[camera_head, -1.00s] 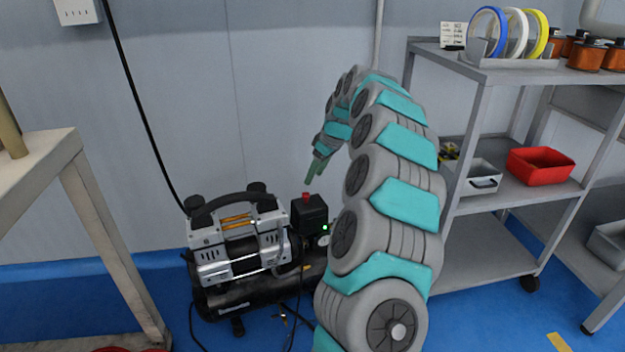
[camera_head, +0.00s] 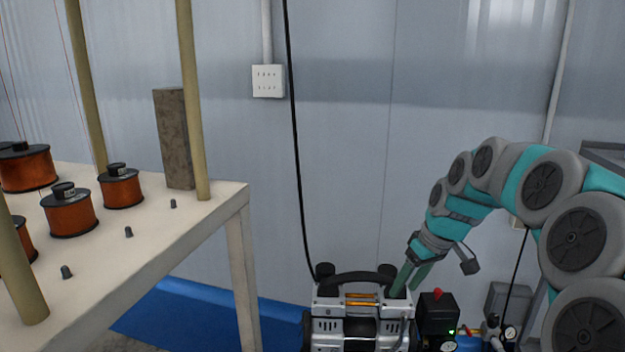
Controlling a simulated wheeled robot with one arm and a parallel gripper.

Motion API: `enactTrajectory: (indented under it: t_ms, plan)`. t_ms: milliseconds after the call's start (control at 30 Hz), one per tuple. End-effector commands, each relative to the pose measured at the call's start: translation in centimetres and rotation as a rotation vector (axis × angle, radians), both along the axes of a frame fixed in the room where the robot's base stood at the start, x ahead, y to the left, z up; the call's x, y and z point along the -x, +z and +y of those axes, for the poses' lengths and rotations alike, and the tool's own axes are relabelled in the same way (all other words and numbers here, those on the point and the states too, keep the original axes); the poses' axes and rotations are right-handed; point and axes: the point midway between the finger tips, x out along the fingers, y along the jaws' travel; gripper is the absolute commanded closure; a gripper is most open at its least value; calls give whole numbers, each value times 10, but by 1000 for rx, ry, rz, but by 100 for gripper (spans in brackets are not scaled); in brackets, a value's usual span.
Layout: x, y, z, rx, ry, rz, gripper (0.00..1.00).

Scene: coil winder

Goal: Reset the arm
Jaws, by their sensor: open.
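My arm comes in from the right edge of the view and arches over to the left, in grey and teal links. My gripper (camera_head: 408,277) hangs from its end, pointing down and slightly left. Its two thin green fingers are a little apart, with nothing seen between them. In the picture the fingertips overlap the right end of the air compressor (camera_head: 362,312); I cannot tell if they touch it. The compressor's lower part is cut off by the bottom edge.
A pale table (camera_head: 190,222) on the left holds several copper-wire spools (camera_head: 120,188), upright tan posts (camera_head: 190,100) and a grey block (camera_head: 174,140). A red-topped black switch box (camera_head: 437,315) sits beside the compressor.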

Motion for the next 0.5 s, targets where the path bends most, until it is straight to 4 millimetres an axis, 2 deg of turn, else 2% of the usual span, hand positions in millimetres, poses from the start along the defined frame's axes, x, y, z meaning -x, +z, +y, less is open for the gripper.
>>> enactTrajectory:
  t_ms: [33, 200, 333, 500]
  plan:
    - [22, 8, 14, 6, -2, 21, 41]
    - [93, 12, 47, 40, -47, 107, 41]
    - [151, 10, 62, 79, -101, 172, 41]
    - [227, -1, 68, 140, -202, 254, 41]
